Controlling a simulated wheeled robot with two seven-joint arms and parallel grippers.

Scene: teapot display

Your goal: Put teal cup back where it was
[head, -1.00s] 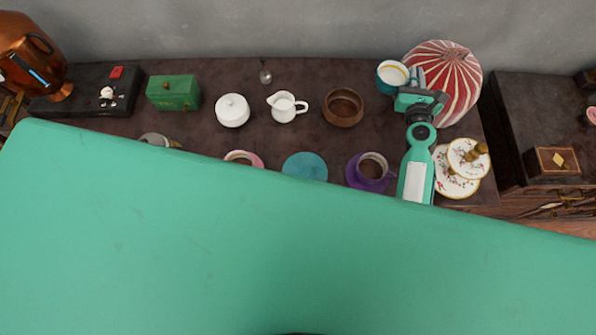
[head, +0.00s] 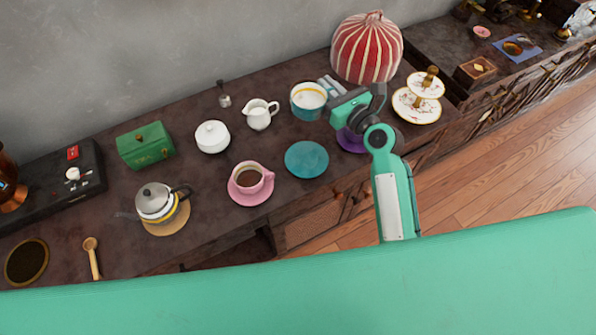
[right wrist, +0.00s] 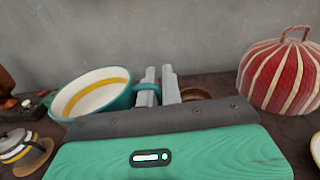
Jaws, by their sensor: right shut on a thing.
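The teal cup (head: 308,101) has a white inside with a yellow band. My right gripper (head: 331,88) is shut on its handle and holds it fairly upright, apparently above the counter. In the right wrist view the cup (right wrist: 92,97) is left of the fingers (right wrist: 158,88), with its teal handle at them. A bare teal saucer (head: 307,160) lies on the counter, nearer to me than the cup. My left gripper is not in view.
A pink cup (head: 247,176), a white creamer (head: 261,114) and a purple saucer (head: 350,142) flank the teal saucer. A red striped cozy (head: 366,48) and tiered plates (head: 416,105) stand right. A brown bowl (right wrist: 196,93) is behind the fingers in the right wrist view.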

